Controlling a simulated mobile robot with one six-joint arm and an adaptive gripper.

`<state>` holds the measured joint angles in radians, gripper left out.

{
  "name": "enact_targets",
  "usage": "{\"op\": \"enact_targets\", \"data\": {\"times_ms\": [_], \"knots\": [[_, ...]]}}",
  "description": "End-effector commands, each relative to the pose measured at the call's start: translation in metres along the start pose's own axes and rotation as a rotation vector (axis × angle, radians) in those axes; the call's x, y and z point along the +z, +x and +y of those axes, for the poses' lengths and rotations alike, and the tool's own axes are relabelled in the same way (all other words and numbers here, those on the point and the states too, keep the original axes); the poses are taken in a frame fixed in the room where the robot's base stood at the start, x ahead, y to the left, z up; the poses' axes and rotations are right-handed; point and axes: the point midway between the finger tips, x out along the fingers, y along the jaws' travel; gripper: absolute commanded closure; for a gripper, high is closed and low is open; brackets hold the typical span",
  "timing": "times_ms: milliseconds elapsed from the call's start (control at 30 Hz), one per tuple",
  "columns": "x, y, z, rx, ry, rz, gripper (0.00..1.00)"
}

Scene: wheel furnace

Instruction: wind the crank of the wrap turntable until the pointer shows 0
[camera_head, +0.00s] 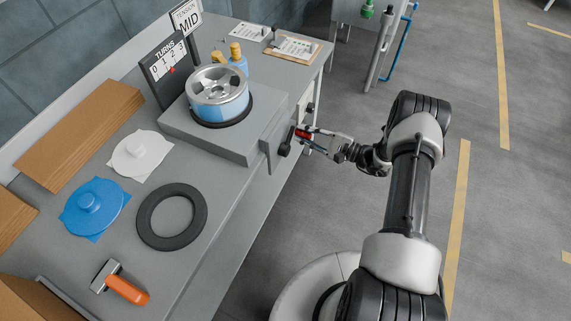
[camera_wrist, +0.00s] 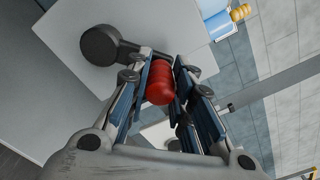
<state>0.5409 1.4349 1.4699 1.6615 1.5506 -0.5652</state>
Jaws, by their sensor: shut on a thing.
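The wrap turntable (camera_head: 215,135) is a grey box on the bench with a silver, blue-banded wheel (camera_head: 218,92) lying on top. Behind it stands the dark TURNS board (camera_head: 163,75), marked 0 to 3. Its small red pointer (camera_head: 172,69) looks to be around 1 to 2; the exact reading is too small to tell. The crank's dark hub (camera_head: 284,149) is on the box's right side and also shows in the wrist view (camera_wrist: 100,45). My gripper (camera_head: 304,137) is shut on the red crank handle (camera_wrist: 160,82), which lies between its blue-grey finger pads.
A TENSION board reading MID (camera_head: 187,20) and a yellow-and-blue bottle (camera_head: 237,60) stand behind the turntable. A black ring (camera_head: 172,216), blue disc (camera_head: 94,207), white disc (camera_head: 140,155) and orange-handled tool (camera_head: 127,290) lie on the bench. The floor right of my arm is clear.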

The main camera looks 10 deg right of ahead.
Motion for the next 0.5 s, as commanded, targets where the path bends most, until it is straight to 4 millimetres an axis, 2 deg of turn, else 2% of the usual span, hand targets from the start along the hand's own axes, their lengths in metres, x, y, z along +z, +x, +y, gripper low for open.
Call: {"op": "enact_targets", "data": {"times_ms": [33,300,500], "knots": [[0.000,-0.001,0.008,0.013,0.011,0.000,1.00],[0.000,0.000,0.008,0.013,0.011,-0.001,1.00],[-0.019,0.000,0.017,0.014,0.010,0.000,1.00]]}}
